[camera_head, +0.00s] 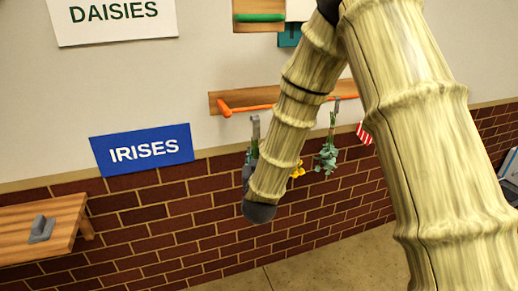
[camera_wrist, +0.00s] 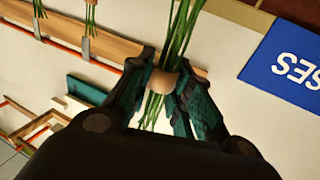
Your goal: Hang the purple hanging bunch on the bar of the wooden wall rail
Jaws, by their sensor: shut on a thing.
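My gripper (camera_wrist: 168,76) is shut on a bunch of green stems (camera_wrist: 181,32) at its tan band (camera_wrist: 162,80). The flower heads are outside the wrist view, so no purple shows. In the head view my arm mostly hides the gripper. A grey hook (camera_head: 255,127) with green below it shows just above the gripper there, seemingly the held bunch's. Its top appears a little below the orange bar (camera_head: 262,106) of the wooden wall rail (camera_head: 215,103). I cannot tell whether hook and bar touch. The rail also shows in the wrist view (camera_wrist: 120,45).
A teal-leaved bunch (camera_head: 327,157) hangs from the bar to the right, with yellow flowers (camera_head: 298,170) partly behind my arm. A red-striped thing (camera_head: 365,133) is further right. The blue IRISES sign (camera_head: 142,149) and a wooden shelf (camera_head: 45,225) are left.

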